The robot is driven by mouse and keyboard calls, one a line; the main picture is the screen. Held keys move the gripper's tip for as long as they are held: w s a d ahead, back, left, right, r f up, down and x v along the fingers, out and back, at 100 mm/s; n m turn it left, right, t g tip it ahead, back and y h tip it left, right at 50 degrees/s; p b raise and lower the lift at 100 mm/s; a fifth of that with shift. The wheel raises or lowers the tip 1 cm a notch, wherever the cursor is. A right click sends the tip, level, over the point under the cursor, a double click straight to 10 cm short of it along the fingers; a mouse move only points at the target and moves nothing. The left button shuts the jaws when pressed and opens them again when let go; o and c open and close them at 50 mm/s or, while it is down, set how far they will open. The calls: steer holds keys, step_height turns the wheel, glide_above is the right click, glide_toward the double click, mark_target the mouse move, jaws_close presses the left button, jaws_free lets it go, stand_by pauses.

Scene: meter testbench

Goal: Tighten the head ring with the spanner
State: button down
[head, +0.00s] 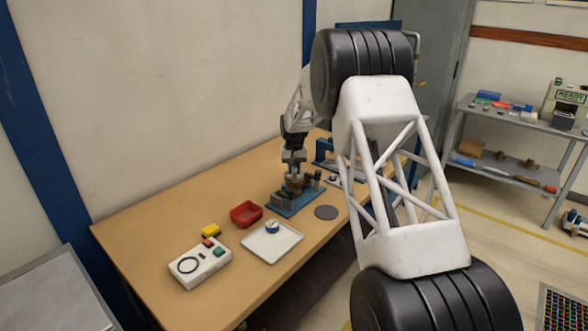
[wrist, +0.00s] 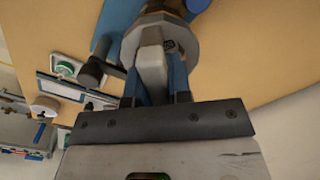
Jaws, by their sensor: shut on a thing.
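My gripper (head: 292,160) points down over a small fixture with a blue base (head: 303,203) on the bench. In the wrist view its two blue fingers (wrist: 156,88) are shut on a light grey piece, which looks like the spanner (wrist: 151,50). The far end of this piece meets a round metal part, which looks like the head ring (wrist: 183,35). In the head view a brassy cylindrical body (head: 293,187) stands on the fixture, right under my gripper. The fingers hide part of the spanner and ring, so I cannot tell how they fit together.
A red bin (head: 246,214), a white tray (head: 258,247) with a blue-and-white part (head: 272,227), and a dark disc (head: 326,212) lie near the fixture. A white control box (head: 200,264) and a yellow block (head: 211,230) are nearer. A second blue fixture (head: 324,152) stands behind.

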steer(key=shift+f, duration=1.2)
stand_by(3.2)
steer(key=shift+r, duration=0.1)
steer(key=shift+s+d+r, duration=2.2)
steer(key=shift+s+r, duration=1.15)
steer(key=shift+r, duration=0.9)
steer(key=shift+s+d+r, duration=2.2)
steer(key=shift+s+r, duration=1.15)
steer(key=shift+r, duration=0.9)
steer(key=shift+m, duration=0.7)
steer(key=w+a+f, duration=0.2)
steer(key=w+f, duration=0.2)
steer(key=f, duration=0.1)
steer(key=w+a+f, duration=0.3)
steer(key=w+f, duration=0.1)
steer(key=f, duration=0.1)
steer(key=w+a+f, duration=0.3)
steer(key=w+f, duration=0.2)
steer(key=f, duration=0.1)
steer(key=shift+a+f, duration=0.1)
steer(key=shift+a, duration=0.05)
steer(key=shift+w+a+f, duration=0.2)
steer(key=shift+a+f, duration=0.05)
steer(key=shift+f, duration=0.3)
